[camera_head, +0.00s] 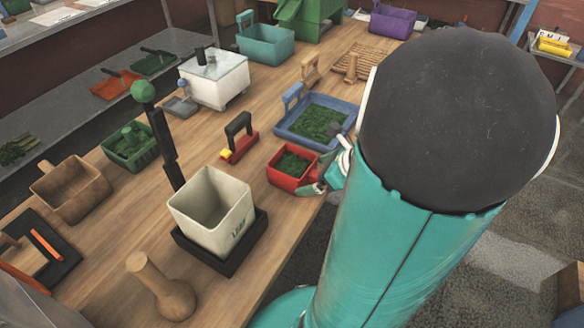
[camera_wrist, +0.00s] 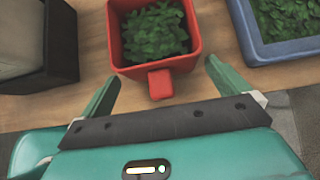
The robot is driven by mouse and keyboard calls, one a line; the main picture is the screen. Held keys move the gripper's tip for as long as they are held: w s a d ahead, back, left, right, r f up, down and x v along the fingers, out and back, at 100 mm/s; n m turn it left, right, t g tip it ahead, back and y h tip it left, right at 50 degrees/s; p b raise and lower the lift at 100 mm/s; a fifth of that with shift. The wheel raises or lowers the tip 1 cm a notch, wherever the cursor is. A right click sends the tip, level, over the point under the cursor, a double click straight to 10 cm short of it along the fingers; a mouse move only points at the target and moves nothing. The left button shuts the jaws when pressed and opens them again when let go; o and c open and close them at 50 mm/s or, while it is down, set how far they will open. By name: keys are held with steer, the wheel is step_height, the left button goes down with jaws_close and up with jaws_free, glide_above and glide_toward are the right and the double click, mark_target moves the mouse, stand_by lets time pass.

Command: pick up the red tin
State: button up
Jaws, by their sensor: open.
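The red tin (camera_head: 291,167) is a small square red container with green leafy bits inside. It stands on the wooden table near its front edge, in front of the blue tray. In the wrist view the red tin (camera_wrist: 153,62) is at top centre, with a red tab handle pointing toward me. My gripper (camera_wrist: 158,78) is open, its two green fingers spread on either side of the handle. The fingers look apart from the tin. In the head view my gripper (camera_head: 322,178) is beside the tin's right side, partly hidden by my arm.
A blue tray (camera_head: 345,133) of leaves stands close behind the tin. A red-based stamp with a black handle (camera_head: 238,140) is to its left. A cream bin (camera_head: 200,212) sits on a black base.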

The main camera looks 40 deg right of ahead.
steer(key=x, duration=0.4)
steer(key=shift+w, duration=0.1)
steer(key=shift+c, duration=0.4)
steer(key=c, duration=0.7)
steer(key=shift+o, duration=0.2)
